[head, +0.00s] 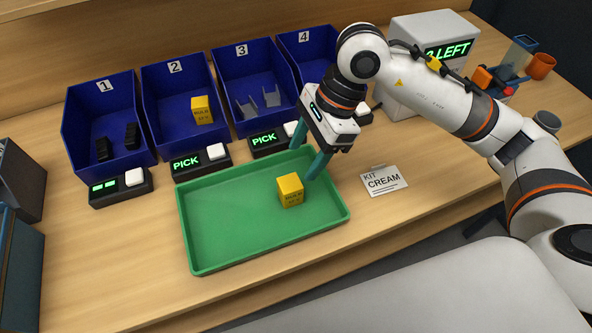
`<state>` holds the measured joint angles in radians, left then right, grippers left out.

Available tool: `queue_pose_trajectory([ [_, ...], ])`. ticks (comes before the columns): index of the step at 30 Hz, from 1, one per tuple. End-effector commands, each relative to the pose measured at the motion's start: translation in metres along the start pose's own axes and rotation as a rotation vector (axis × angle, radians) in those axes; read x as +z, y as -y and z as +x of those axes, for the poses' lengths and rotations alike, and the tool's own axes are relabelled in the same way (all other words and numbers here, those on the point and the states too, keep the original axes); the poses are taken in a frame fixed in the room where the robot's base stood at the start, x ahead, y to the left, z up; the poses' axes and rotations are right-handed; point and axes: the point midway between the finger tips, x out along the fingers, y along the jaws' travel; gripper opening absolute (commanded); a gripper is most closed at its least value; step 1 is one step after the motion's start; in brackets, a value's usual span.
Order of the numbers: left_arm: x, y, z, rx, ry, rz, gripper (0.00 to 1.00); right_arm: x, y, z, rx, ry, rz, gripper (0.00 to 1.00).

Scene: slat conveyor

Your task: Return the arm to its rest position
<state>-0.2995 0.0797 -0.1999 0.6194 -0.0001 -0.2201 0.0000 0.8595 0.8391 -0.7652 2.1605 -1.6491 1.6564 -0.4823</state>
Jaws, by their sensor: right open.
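My right gripper (309,160) is open, its two teal fingers pointing down over the right part of the green tray (225,225). A yellow box (290,190) stands in the tray, just below and beside the fingers; nothing shows between them. My right arm comes in from the right and reaches across the bench, its wrist in front of bin 4. My left gripper is not in the picture.
Blue bins (83,135) numbered 1 to 4 line the back; bin 2 holds another yellow box (202,110). Pick displays (188,163) stand before them. A "KIT CREAM" card (384,181) lies right of the tray. A white box (420,30) stands at the back right.

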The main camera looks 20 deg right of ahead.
Motion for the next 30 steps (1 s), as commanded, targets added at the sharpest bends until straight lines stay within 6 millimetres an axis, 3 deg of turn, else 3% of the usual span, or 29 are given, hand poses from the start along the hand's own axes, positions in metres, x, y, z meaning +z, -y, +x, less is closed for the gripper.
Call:
queue_pose_trajectory([
  [6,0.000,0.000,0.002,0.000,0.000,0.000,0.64,0.000,0.000,-0.017,0.000,0.001,0.001,0.59],
  [22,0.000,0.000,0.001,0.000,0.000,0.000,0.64,-0.001,0.000,-0.019,0.000,0.000,0.001,0.59],
  [30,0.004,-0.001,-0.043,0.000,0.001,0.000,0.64,-0.017,0.000,-0.059,0.000,0.000,0.000,0.59],
])
